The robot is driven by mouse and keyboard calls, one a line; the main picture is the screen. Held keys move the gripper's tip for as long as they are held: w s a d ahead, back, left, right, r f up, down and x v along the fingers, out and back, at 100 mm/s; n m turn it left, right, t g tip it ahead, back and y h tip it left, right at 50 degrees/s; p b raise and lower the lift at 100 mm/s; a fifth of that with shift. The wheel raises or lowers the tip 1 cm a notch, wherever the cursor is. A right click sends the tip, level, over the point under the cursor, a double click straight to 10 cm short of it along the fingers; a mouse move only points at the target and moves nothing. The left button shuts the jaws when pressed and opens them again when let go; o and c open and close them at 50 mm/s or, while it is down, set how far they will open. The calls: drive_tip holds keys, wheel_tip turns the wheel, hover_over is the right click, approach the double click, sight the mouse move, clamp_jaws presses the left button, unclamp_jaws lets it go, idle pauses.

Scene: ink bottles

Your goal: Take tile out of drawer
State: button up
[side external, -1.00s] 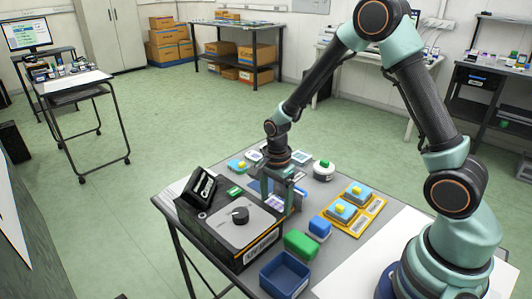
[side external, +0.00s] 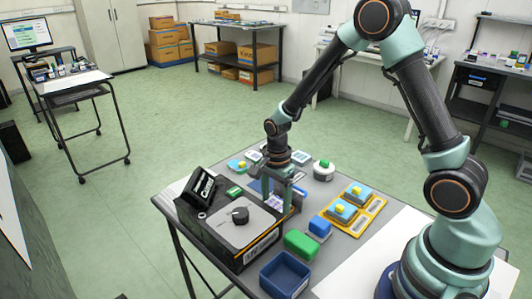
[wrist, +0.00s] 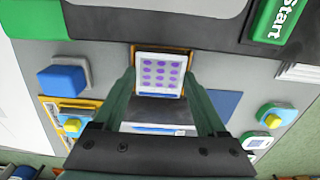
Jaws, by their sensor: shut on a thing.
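A white tile (wrist: 160,73) with rows of purple dots lies between my fingertips in the wrist view. My gripper (wrist: 160,82) is shut on it, one green finger at each side. An orange-brown rim (wrist: 161,47), which looks like part of the drawer, shows around the tile's far edge. In the side view my gripper (side external: 279,200) points down beside the black and grey machine (side external: 225,228), at its right side. The drawer is mostly hidden behind the machine and my fingers there. I cannot tell whether the tile touches the drawer floor.
A yellow tray (side external: 357,217) with blue blocks stands to the right. A green block (side external: 301,244), a blue block (side external: 320,228) and an open blue bin (side external: 285,274) are in front. A white round bottle (side external: 323,171) and small pads stand behind my gripper.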

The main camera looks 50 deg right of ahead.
drive_tip(key=shift+r, duration=0.1)
wheel_tip(320, 180, up, 10)
idle(1.4)
